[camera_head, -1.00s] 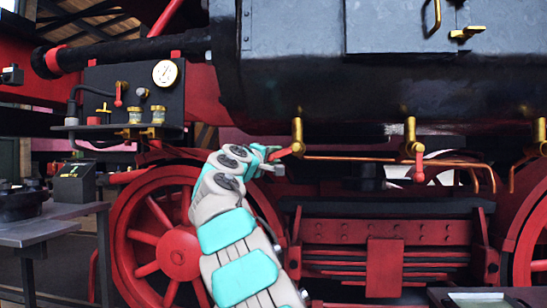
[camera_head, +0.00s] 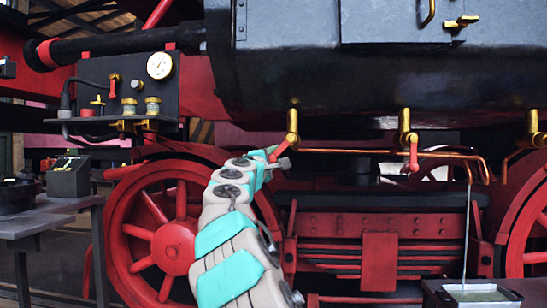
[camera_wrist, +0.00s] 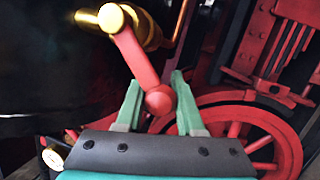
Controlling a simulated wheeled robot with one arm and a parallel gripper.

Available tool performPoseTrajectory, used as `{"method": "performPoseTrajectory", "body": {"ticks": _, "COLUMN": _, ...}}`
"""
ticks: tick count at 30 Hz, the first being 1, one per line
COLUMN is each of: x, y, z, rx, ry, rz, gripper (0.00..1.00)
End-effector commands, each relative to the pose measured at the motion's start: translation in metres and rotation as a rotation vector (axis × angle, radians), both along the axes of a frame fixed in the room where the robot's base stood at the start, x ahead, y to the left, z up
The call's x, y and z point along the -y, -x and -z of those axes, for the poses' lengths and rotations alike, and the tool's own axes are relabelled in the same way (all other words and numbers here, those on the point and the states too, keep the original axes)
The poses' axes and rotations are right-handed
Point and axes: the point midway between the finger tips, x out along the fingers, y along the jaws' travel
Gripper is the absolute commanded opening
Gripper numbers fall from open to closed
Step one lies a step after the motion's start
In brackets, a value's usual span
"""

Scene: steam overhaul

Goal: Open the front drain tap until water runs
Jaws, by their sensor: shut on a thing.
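The brass drain tap (camera_head: 292,127) farthest left under the black cylinder has a red lever (camera_head: 280,150) with a ball end. The lever slants down to the left. My gripper (camera_head: 270,158) is shut on this lever. In the wrist view the ball end of the lever (camera_wrist: 140,65) sits between the two green fingers (camera_wrist: 158,104) of my gripper. A thin stream of water (camera_head: 467,225) falls from the copper pipe (camera_head: 478,160) into a tray (camera_head: 513,297) at the lower right.
A second brass tap (camera_head: 405,128) with its red lever hanging down stands to the right, and a third (camera_head: 534,128) at the right edge. A red wheel (camera_head: 165,245) is behind my arm. A gauge panel (camera_head: 130,90) and a workbench (camera_head: 45,225) stand at left.

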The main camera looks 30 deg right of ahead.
Motion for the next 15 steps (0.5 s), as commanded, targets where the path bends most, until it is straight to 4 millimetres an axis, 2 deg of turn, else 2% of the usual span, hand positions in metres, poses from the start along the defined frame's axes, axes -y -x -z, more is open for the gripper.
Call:
{"method": "performPoseTrajectory", "body": {"ticks": 8, "x": 0.0007, "y": 0.0006, "z": -0.0002, "rx": 0.001, "ry": 0.000, "rz": 0.002, "gripper": 0.00}}
{"method": "performPoseTrajectory", "body": {"ticks": 9, "x": 0.0007, "y": 0.0006, "z": -0.0003, "rx": 0.001, "ry": 0.000, "rz": 0.002, "gripper": 0.39}}
{"method": "performPoseTrajectory", "body": {"ticks": 15, "x": 0.0003, "y": 0.0003, "z": -0.0003, "rx": 0.000, "ry": 0.000, "rz": 0.001, "gripper": 0.62}}
